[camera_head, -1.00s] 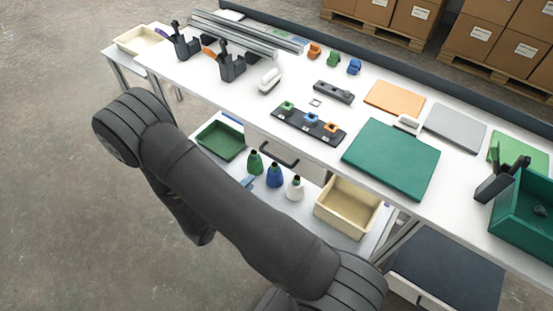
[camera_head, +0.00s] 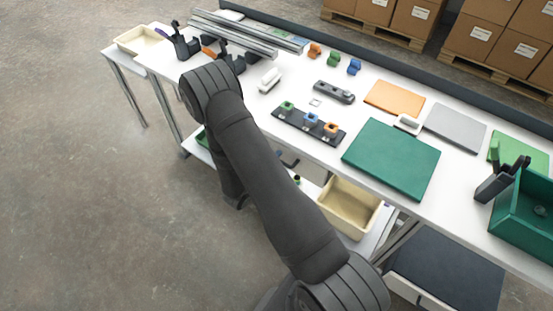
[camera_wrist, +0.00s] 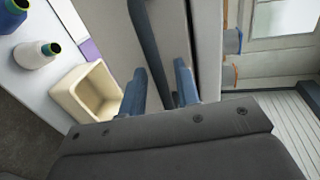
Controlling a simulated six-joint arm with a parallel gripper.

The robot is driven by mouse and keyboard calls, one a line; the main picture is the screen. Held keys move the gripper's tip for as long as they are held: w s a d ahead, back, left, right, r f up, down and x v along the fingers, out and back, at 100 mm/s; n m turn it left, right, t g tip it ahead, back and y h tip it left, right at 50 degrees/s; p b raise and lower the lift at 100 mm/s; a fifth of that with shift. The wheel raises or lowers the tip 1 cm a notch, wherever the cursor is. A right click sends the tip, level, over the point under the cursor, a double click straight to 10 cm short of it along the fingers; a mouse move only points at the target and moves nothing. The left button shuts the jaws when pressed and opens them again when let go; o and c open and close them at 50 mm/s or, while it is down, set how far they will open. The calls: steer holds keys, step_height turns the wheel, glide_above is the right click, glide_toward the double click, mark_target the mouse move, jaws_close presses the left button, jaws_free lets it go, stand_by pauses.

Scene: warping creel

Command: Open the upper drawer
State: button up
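The upper drawer (camera_head: 312,168) is under the worktop, its pale front mostly hidden behind my arm in the head view. A small part of its dark handle (camera_head: 289,161) shows there. In the wrist view the handle (camera_wrist: 150,45) is a long dark bar in front of the pale drawer front (camera_wrist: 192,35). My gripper (camera_wrist: 160,88) is open, its two blue-grey fingers apart. The handle's near end appears between the fingers; I cannot tell whether they touch it. The gripper is hidden in the head view. The drawer looks closed.
A cream bin (camera_head: 325,205) stands on the lower shelf; it also shows in the wrist view (camera_wrist: 62,92). The worktop holds a green board (camera_head: 390,158) and a dark fixture (camera_head: 290,120). Open floor lies left.

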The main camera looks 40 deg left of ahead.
steer(key=shift+w+f, duration=0.1)
steer(key=shift+w, duration=0.35)
jaws_close()
steer(key=f+v, duration=0.2)
steer(key=v, duration=0.9)
steer(key=s+f+v, duration=0.1)
steer(key=f+v, duration=0.1)
steer(key=v, duration=1)
steer(key=shift+f, duration=0.4)
steer(key=shift+s, duration=0.1)
jaws_free()
